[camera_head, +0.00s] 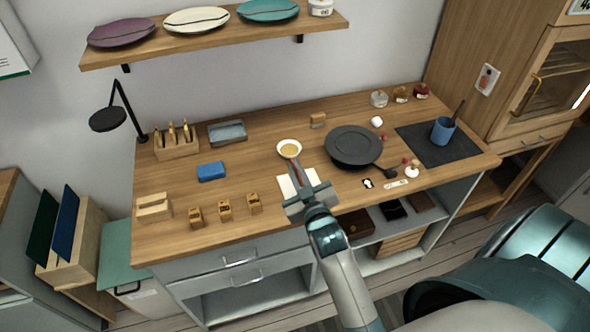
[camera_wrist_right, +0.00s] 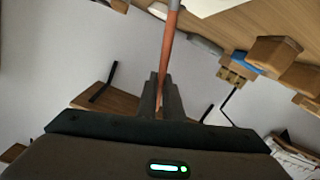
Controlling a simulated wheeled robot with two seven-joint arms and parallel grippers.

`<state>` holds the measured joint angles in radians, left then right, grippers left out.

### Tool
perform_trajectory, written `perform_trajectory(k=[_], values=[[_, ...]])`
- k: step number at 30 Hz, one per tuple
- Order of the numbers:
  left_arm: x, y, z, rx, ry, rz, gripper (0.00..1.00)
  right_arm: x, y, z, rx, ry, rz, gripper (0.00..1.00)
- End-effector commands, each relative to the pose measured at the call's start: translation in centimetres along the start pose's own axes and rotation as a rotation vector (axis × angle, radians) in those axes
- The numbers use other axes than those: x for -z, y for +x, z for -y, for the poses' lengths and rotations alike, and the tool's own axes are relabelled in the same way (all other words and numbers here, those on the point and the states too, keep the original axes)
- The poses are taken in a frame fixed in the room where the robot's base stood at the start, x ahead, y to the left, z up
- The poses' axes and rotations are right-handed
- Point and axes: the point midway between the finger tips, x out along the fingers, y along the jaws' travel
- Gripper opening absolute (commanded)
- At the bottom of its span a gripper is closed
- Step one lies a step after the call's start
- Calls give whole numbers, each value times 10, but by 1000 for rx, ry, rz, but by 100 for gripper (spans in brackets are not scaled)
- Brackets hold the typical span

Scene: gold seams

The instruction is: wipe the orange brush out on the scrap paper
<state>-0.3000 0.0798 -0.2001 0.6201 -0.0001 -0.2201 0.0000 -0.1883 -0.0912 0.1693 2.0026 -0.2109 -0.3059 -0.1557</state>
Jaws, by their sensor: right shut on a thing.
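My right gripper (camera_head: 306,192) is shut on the orange brush (camera_head: 297,172). It is over the front middle of the table. In the right wrist view the orange-brown brush handle (camera_wrist_right: 171,45) runs up from between the fingers (camera_wrist_right: 163,92) and leaves the top of the picture. The white scrap paper (camera_head: 284,186) lies on the table under the brush and gripper, which hide part of it. The brush tip is near the small bowl of gold (camera_head: 289,149), behind the paper. I cannot tell whether the tip touches anything. My left gripper is not in view.
A dark round pan (camera_head: 352,146) stands right of the paper. Several small wooden blocks (camera_head: 225,208), a blue block (camera_head: 211,171) and a tool rack (camera_head: 177,143) are to the left. A blue cup (camera_head: 442,131) stands on a dark mat (camera_head: 425,154). A shelf (camera_head: 215,41) with plates hangs behind.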

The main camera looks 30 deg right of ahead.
Motion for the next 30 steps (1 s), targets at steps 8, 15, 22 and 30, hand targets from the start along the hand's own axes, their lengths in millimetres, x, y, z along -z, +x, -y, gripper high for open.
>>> perform_trajectory(k=[8, 15, 22, 30], values=[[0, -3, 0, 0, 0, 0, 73, -2, 0, -8, 0, -1, 0, 0], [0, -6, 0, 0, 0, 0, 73, -6, 0, -16, 0, -1, 0, 0], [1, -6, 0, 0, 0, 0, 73, -6, 0, -17, 0, 0, -1, 0], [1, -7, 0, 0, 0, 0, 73, -7, 0, -20, 0, 0, -1, 0]])
